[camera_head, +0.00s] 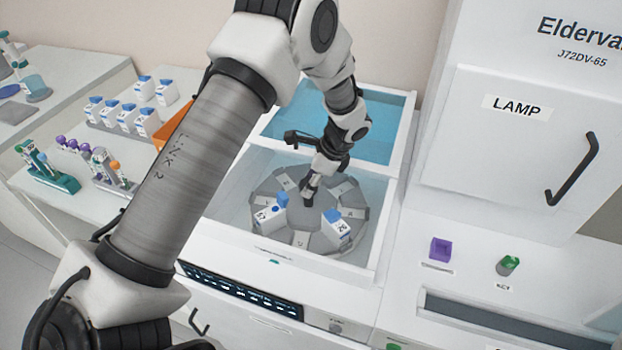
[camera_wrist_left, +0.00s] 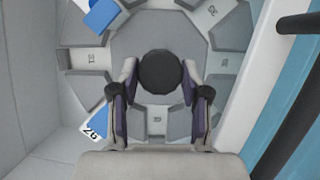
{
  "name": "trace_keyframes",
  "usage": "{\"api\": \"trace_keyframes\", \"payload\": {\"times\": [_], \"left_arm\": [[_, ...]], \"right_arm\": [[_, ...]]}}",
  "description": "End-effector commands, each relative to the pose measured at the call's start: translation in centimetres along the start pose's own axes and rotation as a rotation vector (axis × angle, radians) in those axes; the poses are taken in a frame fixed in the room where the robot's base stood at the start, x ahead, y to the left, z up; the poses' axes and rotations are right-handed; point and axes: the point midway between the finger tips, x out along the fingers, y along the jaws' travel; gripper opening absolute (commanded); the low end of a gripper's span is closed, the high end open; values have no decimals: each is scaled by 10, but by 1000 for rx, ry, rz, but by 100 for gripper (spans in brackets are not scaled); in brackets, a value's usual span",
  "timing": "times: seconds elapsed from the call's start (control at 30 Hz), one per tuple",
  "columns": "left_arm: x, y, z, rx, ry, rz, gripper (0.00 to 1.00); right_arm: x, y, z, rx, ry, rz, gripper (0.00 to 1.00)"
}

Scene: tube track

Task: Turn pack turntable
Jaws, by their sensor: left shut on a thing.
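The pack turntable (camera_head: 295,238) is a grey disc with numbered slots, inside the open well of the white machine. Two white packs with blue caps stand on it: one at the left (camera_head: 270,214) and one at the right front (camera_head: 337,229). My left gripper (camera_head: 311,190) reaches down from above to the turntable's middle. In the left wrist view its two fingers (camera_wrist_left: 160,92) stand on either side of a round dark knob (camera_wrist_left: 160,72) and are shut on it. Blue parts of packs show at the left edge there. My right gripper is not in view.
A blue-tinted lid (camera_head: 345,120) stands behind the well. The lamp cabinet (camera_head: 500,140) is at the right, with a purple block (camera_head: 440,249) and a green-topped key (camera_head: 507,266) below it. Packs (camera_head: 128,118) and tube racks (camera_head: 50,175) stand on the left bench.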

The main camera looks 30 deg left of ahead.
Motion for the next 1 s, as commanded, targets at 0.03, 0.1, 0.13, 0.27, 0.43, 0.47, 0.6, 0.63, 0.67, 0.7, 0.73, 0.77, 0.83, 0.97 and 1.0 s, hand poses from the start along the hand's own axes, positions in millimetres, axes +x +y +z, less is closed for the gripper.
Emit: {"api": "trace_keyframes", "payload": {"times": [0.03, 0.1, 0.13, 0.27, 0.43, 0.47, 0.6, 0.63, 0.67, 0.7, 0.73, 0.77, 0.83, 0.97, 1.0], "left_arm": [[4, 4, 0, -18, -3, 22, 0], [5, 4, 0, -52, -4, 36, 0], [5, 4, 0, -65, -3, 42, 0], [5, 4, 0, -123, -5, 67, 0], [5, 4, 0, -194, -5, 96, 0], [5, 4, 0, -205, -5, 101, 0], [6, 4, 0, -249, -5, 119, 0], [6, 4, 0, -257, -5, 122, 0], [6, 4, 0, -265, -6, 126, 0], [6, 4, 0, -273, -6, 130, 0], [6, 4, 0, -279, -6, 132, 0], [6, 4, 0, -283, -6, 134, 0], [6, 4, 0, -293, -6, 138, 0], [6, 4, 0, -306, -6, 142, 0], [6, 4, 0, -308, -6, 143, 0]], "right_arm": [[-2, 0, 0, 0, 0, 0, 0], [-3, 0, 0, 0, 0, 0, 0], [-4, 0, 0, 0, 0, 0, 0], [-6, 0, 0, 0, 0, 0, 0], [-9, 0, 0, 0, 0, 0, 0], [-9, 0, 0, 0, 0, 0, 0], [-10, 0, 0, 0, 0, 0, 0], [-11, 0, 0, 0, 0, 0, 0], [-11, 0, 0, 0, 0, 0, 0], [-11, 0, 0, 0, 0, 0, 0], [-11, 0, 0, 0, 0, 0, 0], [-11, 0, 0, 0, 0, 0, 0], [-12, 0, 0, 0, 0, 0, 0], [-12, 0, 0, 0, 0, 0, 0], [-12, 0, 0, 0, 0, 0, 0]]}}
